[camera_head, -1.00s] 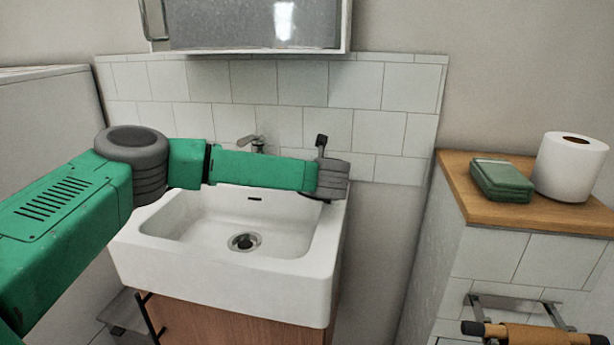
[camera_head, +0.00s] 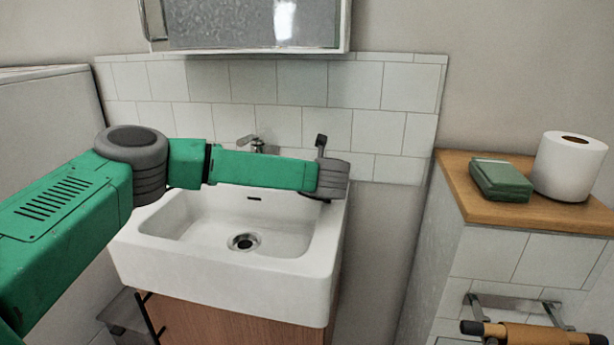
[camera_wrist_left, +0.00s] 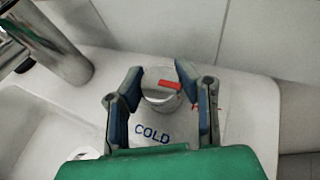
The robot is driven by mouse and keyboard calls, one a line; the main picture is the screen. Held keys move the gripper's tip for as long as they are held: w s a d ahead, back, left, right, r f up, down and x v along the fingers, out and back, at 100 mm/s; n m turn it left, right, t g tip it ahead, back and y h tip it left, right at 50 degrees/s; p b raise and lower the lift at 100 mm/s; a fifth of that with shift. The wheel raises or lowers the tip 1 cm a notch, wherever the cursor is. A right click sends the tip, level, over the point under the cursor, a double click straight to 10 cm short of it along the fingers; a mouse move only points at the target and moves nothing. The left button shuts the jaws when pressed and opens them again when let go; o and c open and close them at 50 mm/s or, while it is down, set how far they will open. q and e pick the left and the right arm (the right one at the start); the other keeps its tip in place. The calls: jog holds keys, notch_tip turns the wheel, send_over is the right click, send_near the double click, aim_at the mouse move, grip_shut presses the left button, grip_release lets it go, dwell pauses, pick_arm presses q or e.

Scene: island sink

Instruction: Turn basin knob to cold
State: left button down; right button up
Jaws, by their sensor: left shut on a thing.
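The basin knob (camera_wrist_left: 158,101) is a round metal knob with a red mark on top, on the sink's rim. The blue word COLD (camera_wrist_left: 152,134) is printed on the rim below it in the left wrist view. A red letter, partly covered, shows at the knob's right. My left gripper (camera_wrist_left: 160,73) is shut on the knob, one finger on each side. The red mark lies at the knob's upper right, away from COLD. My right gripper is out of view.
The white sink (camera_head: 220,275) stands against a tiled wall, with a metal tap (camera_head: 258,146) at its back; the tap's spout (camera_wrist_left: 55,45) is left of the gripper. A wooden ledge (camera_head: 462,185) at right holds a green box (camera_head: 501,180) and a paper roll (camera_head: 571,168).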

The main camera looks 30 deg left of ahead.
pick_arm(q)
jog(key=c, duration=1.4)
grip_release()
jog(key=shift+s+d+f, duration=0.15)
jog(key=shift+s+f, duration=0.05)
jog(key=shift+f, duration=0.15)
jog(key=shift+o, duration=1.4)
jog(key=shift+r, duration=0.25)
jog(key=v, duration=1.2)
